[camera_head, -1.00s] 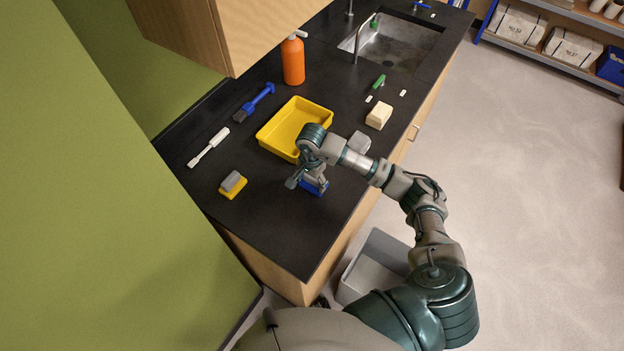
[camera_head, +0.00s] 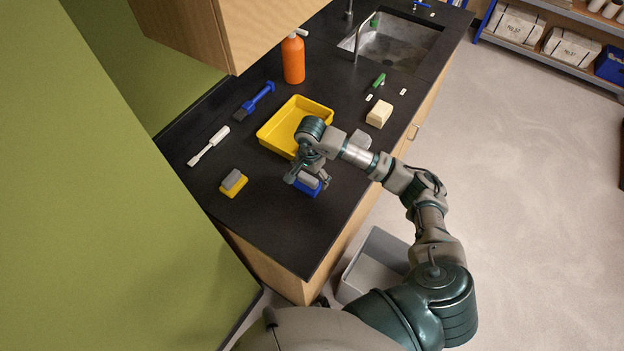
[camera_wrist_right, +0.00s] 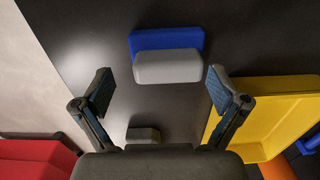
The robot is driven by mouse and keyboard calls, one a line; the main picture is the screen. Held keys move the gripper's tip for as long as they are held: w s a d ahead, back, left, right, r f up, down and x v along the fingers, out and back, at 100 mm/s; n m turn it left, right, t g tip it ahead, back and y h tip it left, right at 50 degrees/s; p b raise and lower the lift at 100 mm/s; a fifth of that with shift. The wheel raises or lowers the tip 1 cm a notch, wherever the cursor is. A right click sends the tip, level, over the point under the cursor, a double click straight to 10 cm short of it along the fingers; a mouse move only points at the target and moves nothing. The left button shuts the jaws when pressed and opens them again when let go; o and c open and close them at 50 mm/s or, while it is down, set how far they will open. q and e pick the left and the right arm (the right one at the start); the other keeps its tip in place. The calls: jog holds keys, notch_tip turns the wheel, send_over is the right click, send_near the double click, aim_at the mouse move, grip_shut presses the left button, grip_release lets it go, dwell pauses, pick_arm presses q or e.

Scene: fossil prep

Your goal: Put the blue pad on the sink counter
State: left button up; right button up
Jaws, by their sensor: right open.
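The blue pad (camera_head: 308,187) with a grey block-like grip on top lies on the black sink counter (camera_head: 290,230), near its front end. It also shows in the right wrist view (camera_wrist_right: 166,41), ahead of the fingertips. My right gripper (camera_head: 309,181) is over the pad in the head view. In the wrist view the right gripper (camera_wrist_right: 160,88) is open, its two fingers spread wide with nothing between them. The pad appears apart from the fingers. My left gripper is not in view.
A yellow tray (camera_head: 268,139) stands just behind the gripper. A yellow pad with a grey top (camera_head: 233,183), white tool (camera_head: 208,146), blue brush (camera_head: 255,101), orange bottle (camera_head: 293,60) and cream block (camera_head: 379,114) are on the counter. A grey bin (camera_head: 367,262) stands on the floor.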

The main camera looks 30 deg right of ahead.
aim_at(309, 179)
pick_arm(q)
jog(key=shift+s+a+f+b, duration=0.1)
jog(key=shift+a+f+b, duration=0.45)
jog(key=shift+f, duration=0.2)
pick_arm(e)
notch_tip(309, 179, up, 10)
jog(key=shift+a, duration=0.15)
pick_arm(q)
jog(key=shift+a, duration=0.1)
pick_arm(e)
jog(key=shift+a, duration=0.2)
